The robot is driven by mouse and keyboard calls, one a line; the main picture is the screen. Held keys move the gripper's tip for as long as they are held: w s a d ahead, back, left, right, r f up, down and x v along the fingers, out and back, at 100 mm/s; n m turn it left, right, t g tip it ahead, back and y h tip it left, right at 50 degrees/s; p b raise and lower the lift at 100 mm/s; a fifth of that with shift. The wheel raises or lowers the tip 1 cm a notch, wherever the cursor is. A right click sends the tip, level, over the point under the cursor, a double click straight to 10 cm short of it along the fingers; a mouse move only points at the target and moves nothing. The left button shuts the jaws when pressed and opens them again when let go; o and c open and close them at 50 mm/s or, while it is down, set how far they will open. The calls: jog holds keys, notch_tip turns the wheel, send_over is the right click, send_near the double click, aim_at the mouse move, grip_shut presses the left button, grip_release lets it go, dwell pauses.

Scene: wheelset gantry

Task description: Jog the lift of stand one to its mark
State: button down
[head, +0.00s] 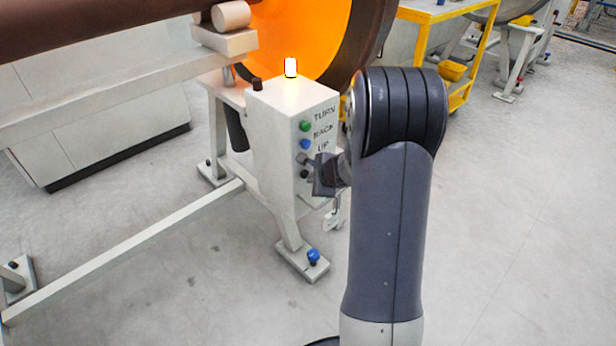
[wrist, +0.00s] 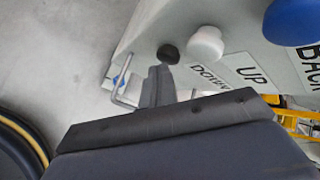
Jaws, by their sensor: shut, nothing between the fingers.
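Stand one's white control box (head: 285,125) carries a column of round buttons on its right face. The green button (head: 305,126) is beside TURN and the blue button (head: 305,144) beside BACK. In the wrist view, the white button (wrist: 205,45) is by the UP label (wrist: 252,76) and the black button (wrist: 168,53) by the DOWN label (wrist: 208,80). My gripper (head: 312,170) is shut and empty at the lower buttons. In the wrist view its fingertips (wrist: 159,72) overlap the black button's edge; I cannot tell whether they touch. No lift mark is discernible.
A lit lamp (head: 291,68) stands on the box. An orange wheel disc (head: 295,35) and dark axle (head: 90,25) are behind it. The stand's foot (head: 303,262) and long floor beam (head: 120,252) lie low. A yellow cart (head: 425,50) stands behind. The right floor is clear.

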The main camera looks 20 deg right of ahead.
dwell(0.7)
jog(key=shift+s+d+b, duration=0.3)
jog(key=shift+s+b, duration=0.15)
jog(key=shift+s, duration=0.4)
jog(key=s, duration=0.1)
jog(key=s+d+b, duration=0.1)
jog(key=s, duration=0.1)
jog(key=s+b, duration=0.1)
jog(key=shift+s+d, duration=0.35)
jog(key=shift+w, duration=0.1)
dwell(1.0)
jog(key=shift+s+d+p, duration=0.2)
jog(key=shift+s+d, duration=0.15)
jog(key=shift+s, duration=0.6)
jog(key=shift+s+d+p, duration=0.15)
jog(key=shift+s+d, duration=0.15)
jog(key=shift+s, duration=0.6)
